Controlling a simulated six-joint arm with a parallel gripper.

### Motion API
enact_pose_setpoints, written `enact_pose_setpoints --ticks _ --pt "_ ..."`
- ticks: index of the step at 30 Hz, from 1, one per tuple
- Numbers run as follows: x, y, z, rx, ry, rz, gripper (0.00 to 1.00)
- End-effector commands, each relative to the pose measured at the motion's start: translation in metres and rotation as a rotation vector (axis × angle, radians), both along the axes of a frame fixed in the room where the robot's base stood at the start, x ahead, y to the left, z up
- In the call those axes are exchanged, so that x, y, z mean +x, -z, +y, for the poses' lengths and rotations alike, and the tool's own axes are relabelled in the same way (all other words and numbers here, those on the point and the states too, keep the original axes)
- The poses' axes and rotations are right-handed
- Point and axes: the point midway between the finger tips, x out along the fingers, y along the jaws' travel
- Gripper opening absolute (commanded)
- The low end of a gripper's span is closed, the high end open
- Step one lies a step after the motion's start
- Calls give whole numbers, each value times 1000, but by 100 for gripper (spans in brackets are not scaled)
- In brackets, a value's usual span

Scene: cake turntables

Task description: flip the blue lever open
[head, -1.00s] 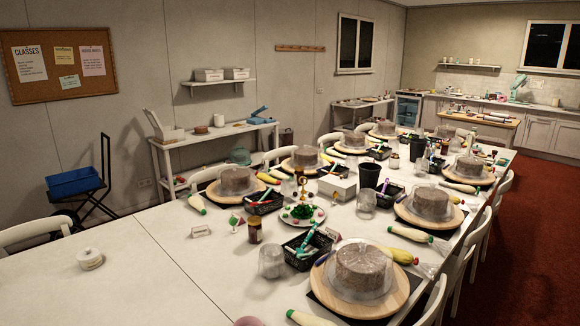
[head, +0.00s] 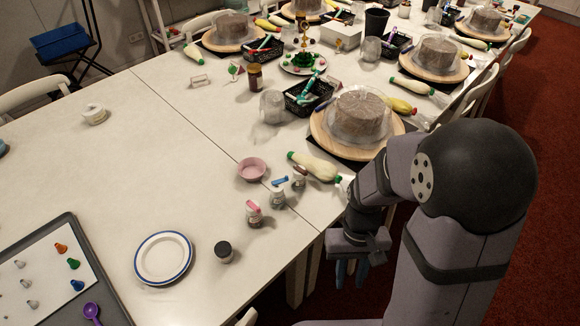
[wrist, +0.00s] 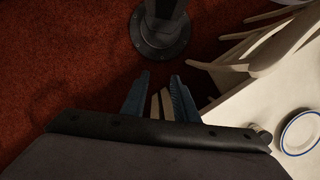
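A blue lever (head: 279,181) sits on top of a small jar with a pale label (head: 278,199) near the table's front edge, in the head view. A similar jar with a pink lever (head: 252,207) stands to its left, and one with a reddish-brown lever (head: 301,169) stands to its right. My gripper (head: 350,276) hangs to the right of these jars, beyond the table edge and apart from them. Its blue fingers also show in the wrist view (wrist: 160,80), spread with a gap between them and nothing held. The wrist view does not show the lever.
A pink bowl (head: 251,169), a piping bag (head: 315,166) and a dark-lidded jar (head: 224,252) stand around the jars. A blue-rimmed plate (head: 163,258) and a grey tray (head: 70,226) lie to the left. A cake turntable (head: 325,143) stands behind.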

Motion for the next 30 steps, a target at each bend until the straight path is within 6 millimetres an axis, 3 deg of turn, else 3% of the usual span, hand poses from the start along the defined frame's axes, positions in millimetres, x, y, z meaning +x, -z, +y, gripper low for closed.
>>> enact_pose_setpoints --ticks 5,11,14,18,23,30 --pt "73 27 20 33 49 -13 27" --pt "170 42 50 67 326 -86 27" --pt "222 36 66 95 562 -131 27" --pt "291 -3 87 168 936 -181 27" --pt "330 -42 104 235 1331 -139 27" --pt "328 -48 114 193 1780 31 27"
